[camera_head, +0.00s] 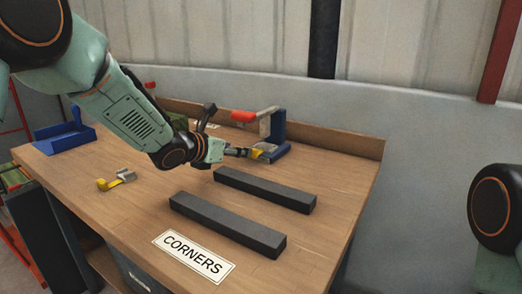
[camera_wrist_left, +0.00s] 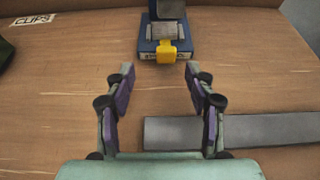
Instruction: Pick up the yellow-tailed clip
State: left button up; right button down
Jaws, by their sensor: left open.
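A metal clip with a yellow tail (camera_wrist_left: 167,52) sits at the front of a blue fixture (camera_wrist_left: 147,49), its tail toward me. In the head view its yellow tail (camera_head: 257,154) shows just beyond my left gripper (camera_head: 240,152). In the left wrist view the left gripper (camera_wrist_left: 159,72) is open and empty, its fingers spread either side of the clip's line and short of it. A second metal piece with a yellow tail (camera_head: 116,179) lies on the table at the left. My right gripper is out of view.
The fixture has a red-handled lever (camera_head: 243,115). Two dark bars (camera_head: 228,224) (camera_head: 265,190) lie on the wooden table near a CORNERS label (camera_head: 194,256). A blue tray (camera_head: 65,138) stands at the far left. A CLIPS label (camera_wrist_left: 33,20) lies behind.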

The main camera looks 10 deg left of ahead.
pick_arm(q)
jog(key=b, duration=0.1)
send_near(262, 147)
jog(key=shift+w+d+f, duration=0.2)
jog(key=shift+w+f, duration=0.4)
jog(key=shift+w+d+f, duration=0.2)
jog(key=shift+w+f, duration=0.4)
jog(key=shift+s+r, duration=0.1)
grip_shut()
